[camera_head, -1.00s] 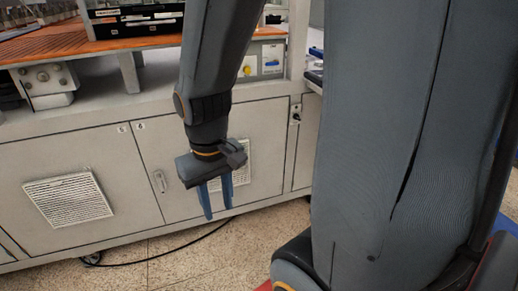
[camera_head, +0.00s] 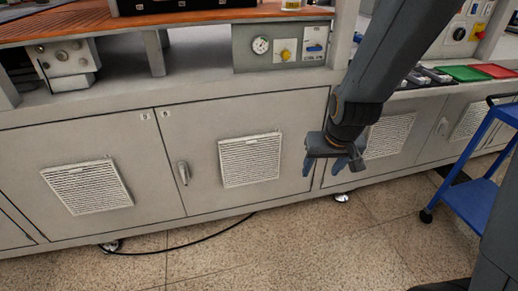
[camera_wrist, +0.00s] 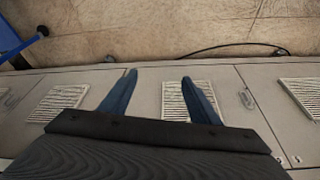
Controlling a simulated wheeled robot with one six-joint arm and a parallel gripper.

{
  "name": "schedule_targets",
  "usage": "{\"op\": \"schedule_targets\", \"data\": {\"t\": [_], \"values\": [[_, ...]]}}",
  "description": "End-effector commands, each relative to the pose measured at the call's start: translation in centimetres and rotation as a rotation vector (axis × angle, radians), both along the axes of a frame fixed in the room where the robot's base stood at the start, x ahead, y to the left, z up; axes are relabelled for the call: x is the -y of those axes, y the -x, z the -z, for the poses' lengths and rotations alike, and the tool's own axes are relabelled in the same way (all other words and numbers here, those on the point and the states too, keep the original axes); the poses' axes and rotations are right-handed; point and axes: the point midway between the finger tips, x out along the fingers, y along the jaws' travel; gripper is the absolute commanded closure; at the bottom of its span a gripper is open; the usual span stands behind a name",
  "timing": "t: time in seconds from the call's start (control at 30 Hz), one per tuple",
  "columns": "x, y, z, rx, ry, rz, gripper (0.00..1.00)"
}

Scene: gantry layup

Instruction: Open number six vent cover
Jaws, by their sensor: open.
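A grey cabinet door (camera_head: 205,130) has a white louvred vent (camera_head: 249,160) and a small upright handle (camera_head: 183,172) near its left edge. A small label (camera_head: 166,114) at its top left corner looks like a 6, but it is tiny. The door sits flush and shut. My gripper (camera_head: 334,168) is open and empty, pointing down to the right of this door's vent. In the wrist view my gripper (camera_wrist: 158,76) has its blue fingers spread. That view is turned over, with the vent (camera_wrist: 180,100) partly behind one finger and the handle (camera_wrist: 246,98) to the right.
A shut door with another vent (camera_head: 88,187) lies left. Further right are another vent (camera_head: 389,135), a handle (camera_head: 442,127) and a blue cart (camera_head: 468,205). A black cable (camera_head: 205,240) lies on the floor.

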Motion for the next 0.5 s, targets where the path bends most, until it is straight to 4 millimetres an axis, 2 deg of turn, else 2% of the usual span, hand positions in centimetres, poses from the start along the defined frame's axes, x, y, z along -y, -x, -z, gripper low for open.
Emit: {"op": "schedule_targets", "data": {"t": [0.03, 0.2, 0.3, 0.4, 0.5], "values": [[-1.1, -3.1, 2.5, 0.067, -0.004, -0.017, 0.44], [-4.9, -12.3, 6.9, 0.336, -0.034, -0.061, 0.44], [-7.4, -16.7, 9.2, 0.493, -0.055, -0.087, 0.44], [-9.9, -20.1, 11.3, 0.651, -0.081, -0.111, 0.44], [-12.4, -22.4, 13.3, 0.805, -0.109, -0.134, 0.44]]}}
